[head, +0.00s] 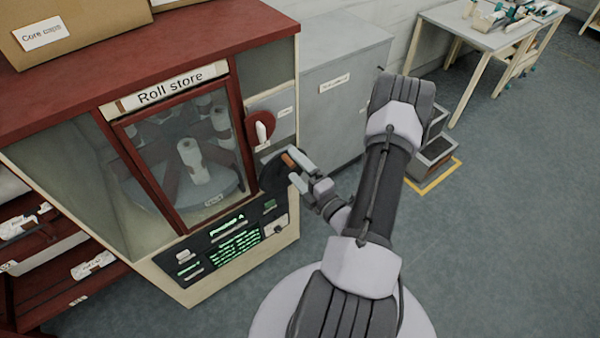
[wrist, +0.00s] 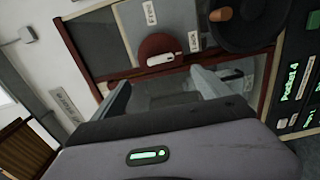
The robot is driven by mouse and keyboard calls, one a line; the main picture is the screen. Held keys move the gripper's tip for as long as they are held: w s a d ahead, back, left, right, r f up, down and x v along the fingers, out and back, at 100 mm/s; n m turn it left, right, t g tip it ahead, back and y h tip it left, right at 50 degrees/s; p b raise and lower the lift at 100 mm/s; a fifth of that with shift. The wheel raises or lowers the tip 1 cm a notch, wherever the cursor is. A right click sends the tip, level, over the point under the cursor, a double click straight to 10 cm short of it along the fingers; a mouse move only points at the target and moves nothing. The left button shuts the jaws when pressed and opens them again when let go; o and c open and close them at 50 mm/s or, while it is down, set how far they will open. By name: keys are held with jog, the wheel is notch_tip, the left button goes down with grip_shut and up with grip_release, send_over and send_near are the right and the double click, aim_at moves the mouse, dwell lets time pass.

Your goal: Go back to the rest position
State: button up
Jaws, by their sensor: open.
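My gripper (head: 290,166) is open in front of the right side of the Roll store cabinet (head: 268,265). Its two fingers also show spread apart in the wrist view (wrist: 163,86), with nothing seen between them. In the head view the fingers overlap a dark round dial (head: 270,178) with an orange grip. I cannot tell from these views whether they touch it. In the wrist view the dark dial (wrist: 250,32) lies up and to the right of the fingers. My arm reaches forward and bends down to the left.
A red disc with a white handle (head: 262,128) sits above the dial. White rolls (head: 192,158) stand behind the glass door, above a green-lit panel (head: 235,245). The floor (head: 510,220) at right is clear.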

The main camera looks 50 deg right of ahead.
jog(key=shift+v, duration=0.9)
